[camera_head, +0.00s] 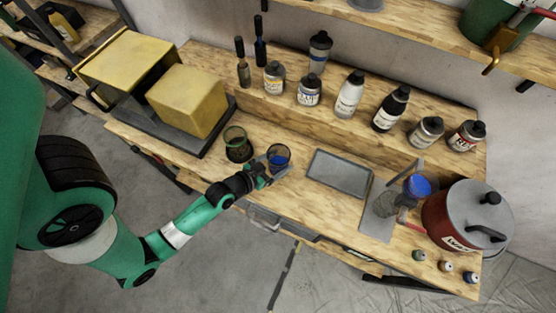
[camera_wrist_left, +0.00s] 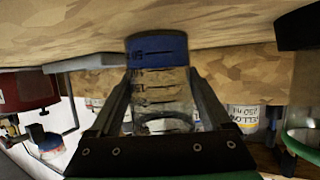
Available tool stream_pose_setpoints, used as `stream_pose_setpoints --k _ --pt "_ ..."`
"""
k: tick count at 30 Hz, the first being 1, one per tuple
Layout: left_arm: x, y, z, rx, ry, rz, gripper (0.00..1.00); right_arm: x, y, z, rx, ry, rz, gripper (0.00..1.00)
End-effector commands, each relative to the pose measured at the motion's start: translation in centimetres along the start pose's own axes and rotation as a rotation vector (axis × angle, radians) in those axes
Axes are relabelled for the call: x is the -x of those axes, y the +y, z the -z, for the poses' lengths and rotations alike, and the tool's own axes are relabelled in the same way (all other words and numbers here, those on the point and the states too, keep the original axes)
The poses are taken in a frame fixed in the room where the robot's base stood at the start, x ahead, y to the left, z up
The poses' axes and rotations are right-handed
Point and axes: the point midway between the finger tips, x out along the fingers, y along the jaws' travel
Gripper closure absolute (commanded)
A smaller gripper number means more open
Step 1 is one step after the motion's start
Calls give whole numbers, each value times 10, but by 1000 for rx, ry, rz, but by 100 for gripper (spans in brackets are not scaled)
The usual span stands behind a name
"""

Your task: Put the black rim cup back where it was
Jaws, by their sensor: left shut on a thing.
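A clear cup (camera_head: 278,157) with a dark rim and blue contents is between the fingers of my left gripper (camera_head: 270,169), at the front of the wooden bench. My left gripper is shut on it. In the left wrist view the clear cup (camera_wrist_left: 158,85) with its blue band stands between the two fingers (camera_wrist_left: 160,105); the bench shows along the top of that picture. I cannot tell whether its base touches the bench. A second cup (camera_head: 237,144), greenish with dark contents, stands close by on the left. My right gripper is not in view.
A flat grey tray (camera_head: 340,173) lies right of the held cup. Further right are a blue-topped container (camera_head: 418,187) and a red pot (camera_head: 467,216). Yellow blocks (camera_head: 187,100) stand at left. Several bottles (camera_head: 349,95) line the back ledge. Bare bench shows in between.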

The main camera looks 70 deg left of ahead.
Motion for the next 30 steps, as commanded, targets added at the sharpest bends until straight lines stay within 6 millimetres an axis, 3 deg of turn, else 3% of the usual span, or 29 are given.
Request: stream_pose_setpoints --k 9,10,13,23,30 --pt "-1 0 -2 0 2 0 90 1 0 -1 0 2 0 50" --pt "-1 0 -2 0 1 0 16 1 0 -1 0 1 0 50" --pt "0 0 -1 0 1 0 0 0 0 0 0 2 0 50" --pt "4 0 2 1 0 1 0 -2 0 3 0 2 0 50" --pt "55 0 0 3 -3 2 0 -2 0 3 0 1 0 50"
